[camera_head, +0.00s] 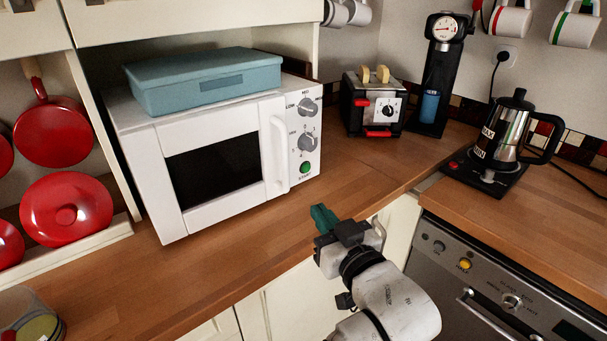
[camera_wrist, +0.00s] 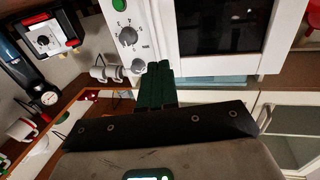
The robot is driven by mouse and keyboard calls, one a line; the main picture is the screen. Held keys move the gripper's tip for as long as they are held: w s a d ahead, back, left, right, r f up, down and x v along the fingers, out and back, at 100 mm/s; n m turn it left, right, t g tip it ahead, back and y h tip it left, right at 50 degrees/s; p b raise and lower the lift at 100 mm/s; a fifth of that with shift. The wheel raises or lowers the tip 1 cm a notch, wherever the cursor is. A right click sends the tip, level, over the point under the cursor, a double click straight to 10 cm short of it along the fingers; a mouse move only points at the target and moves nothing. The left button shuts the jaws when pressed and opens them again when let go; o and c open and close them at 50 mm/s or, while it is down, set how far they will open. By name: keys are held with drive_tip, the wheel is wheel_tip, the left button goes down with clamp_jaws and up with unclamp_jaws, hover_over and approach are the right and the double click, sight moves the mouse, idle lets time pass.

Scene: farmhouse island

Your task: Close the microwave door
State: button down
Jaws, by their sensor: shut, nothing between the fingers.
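The white microwave (camera_head: 225,205) stands on the wooden counter with its front toward me. Its door (camera_head: 170,210), with a dark window and a white vertical handle (camera_head: 275,150), looks flush or nearly flush with the front; I cannot tell whether a small gap remains. Two knobs and a green start button sit right of the handle. The microwave also shows upside down at the top of the wrist view (camera_wrist: 130,12). My gripper (camera_head: 321,214) is shut and empty, with green fingers, in front of and below the handle, apart from the door. Its fingers also show in the wrist view (camera_wrist: 157,84).
A blue box (camera_head: 205,80) lies on top of the microwave. A toaster (camera_head: 372,105), a tall black device (camera_head: 440,65) and a moka pot (camera_head: 502,130) stand to the right. The counter before the microwave is clear.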

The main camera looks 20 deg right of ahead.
sight(287, 171)
drive_tip(key=w, duration=0.4)
drive_tip(key=w+p, duration=0.1)
drive_tip(key=w, duration=0.3)
drive_tip(key=w+a, duration=0.1)
drive_tip(key=w, duration=0.3)
drive_tip(key=shift+w+p, duration=0.3)
drive_tip(key=shift+p, duration=0.05)
drive_tip(key=shift+w, duration=0.45)
drive_tip(key=shift+w, duration=0.1)
drive_tip(key=shift+w, duration=0.55)
